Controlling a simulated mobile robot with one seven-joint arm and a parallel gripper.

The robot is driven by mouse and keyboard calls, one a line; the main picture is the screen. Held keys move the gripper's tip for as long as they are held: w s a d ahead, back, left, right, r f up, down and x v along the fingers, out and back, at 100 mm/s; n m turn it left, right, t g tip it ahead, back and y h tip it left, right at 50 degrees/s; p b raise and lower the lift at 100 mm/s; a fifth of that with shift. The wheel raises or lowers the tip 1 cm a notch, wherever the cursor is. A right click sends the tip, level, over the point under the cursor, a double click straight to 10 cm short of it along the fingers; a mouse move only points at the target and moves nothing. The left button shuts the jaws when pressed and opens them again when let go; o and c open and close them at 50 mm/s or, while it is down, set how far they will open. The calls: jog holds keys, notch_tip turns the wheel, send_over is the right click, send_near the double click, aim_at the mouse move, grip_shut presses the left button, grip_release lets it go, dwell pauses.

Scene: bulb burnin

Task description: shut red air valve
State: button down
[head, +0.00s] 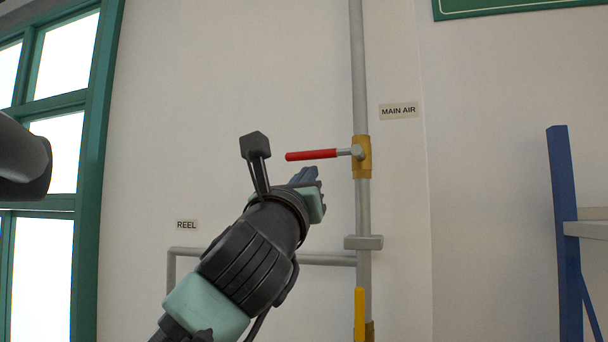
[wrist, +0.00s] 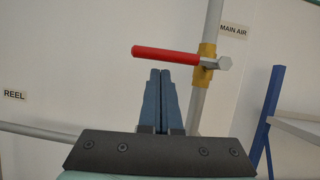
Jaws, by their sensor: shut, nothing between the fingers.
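The red valve handle (head: 312,154) sticks out level to the left from a brass valve body (head: 363,157) on the vertical grey pipe (head: 358,60). A "MAIN AIR" label (head: 398,111) is on the wall to its right. The handle lies across the pipe, at about a right angle to it. My gripper (head: 311,175) is just below the handle in the head view. In the wrist view the red handle (wrist: 165,55) crosses above my shut, empty fingertips (wrist: 160,72). A small gap shows between them; I cannot tell the depth.
A yellow handle (head: 359,314) points along the pipe lower down. A side pipe (head: 310,260) runs left below a "REEL" label (head: 187,225). A blue upright (head: 566,230) with a shelf stands at right, a green-framed window (head: 93,170) at left.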

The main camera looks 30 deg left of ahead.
jog(key=s+d+f+b, duration=0.2)
jog(key=s+f+b, duration=0.4)
jog(key=s+f, duration=0.1)
jog(key=shift+s+d+f, duration=0.15)
jog(key=shift+s+d, duration=0.05)
jog(key=shift+s, duration=0.4)
jog(key=s+d+r+n+t+h, duration=0.15)
jog(key=d+n+t+h, duration=0.45)
jog(key=d, duration=1)
jog(key=s+d+f+n, duration=0.4)
jog(key=n, duration=0.8)
jog(key=s+d+f+n+h, duration=0.1)
jog(key=s+d+f+n, duration=0.3)
jog(key=n, duration=0.9)
jog(key=shift+s+d, duration=0.25)
jog(key=shift+d, duration=0.3)
